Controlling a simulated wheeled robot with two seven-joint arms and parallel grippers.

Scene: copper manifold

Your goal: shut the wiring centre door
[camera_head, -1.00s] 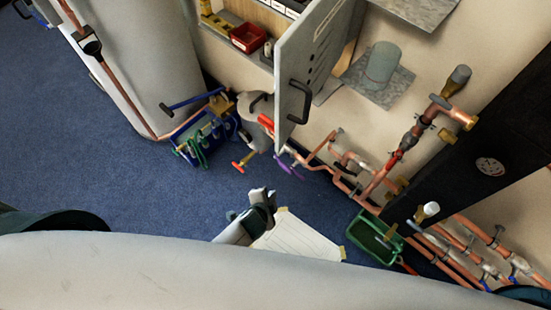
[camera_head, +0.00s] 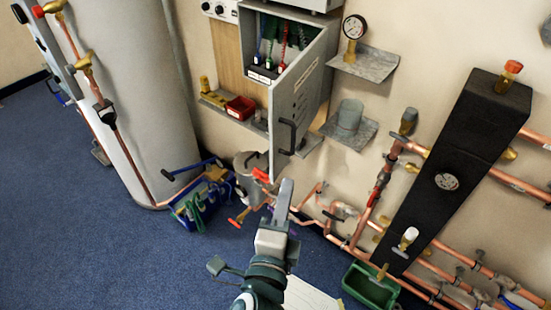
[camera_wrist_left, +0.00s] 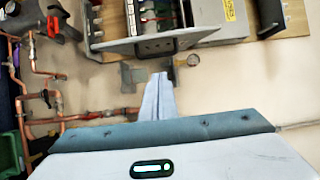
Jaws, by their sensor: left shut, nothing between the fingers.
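The wiring centre (camera_head: 270,28) is a grey wall box with coloured wires and a row of terminals inside. Its grey door (camera_head: 303,85) stands open, swung out from the box's right side, with a black handle (camera_head: 287,137) near the free edge. In the left wrist view the door (camera_wrist_left: 195,38) shows nearly edge-on from below, with its handle (camera_wrist_left: 155,47). My left gripper (camera_head: 285,188) is shut and empty. In the head view it appears just below the door's lower corner; in the left wrist view its fingertips (camera_wrist_left: 158,80) point toward the handle, apart from it. My right gripper is out of view.
A shelf with a red bin (camera_head: 240,108) sits left of the door. Brackets on the right hold a gauge (camera_head: 354,27) and a grey cylinder (camera_head: 350,114). Copper pipes (camera_head: 350,240) and a black unit (camera_head: 462,150) fill the lower right. Blue floor (camera_head: 90,240) is open at left.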

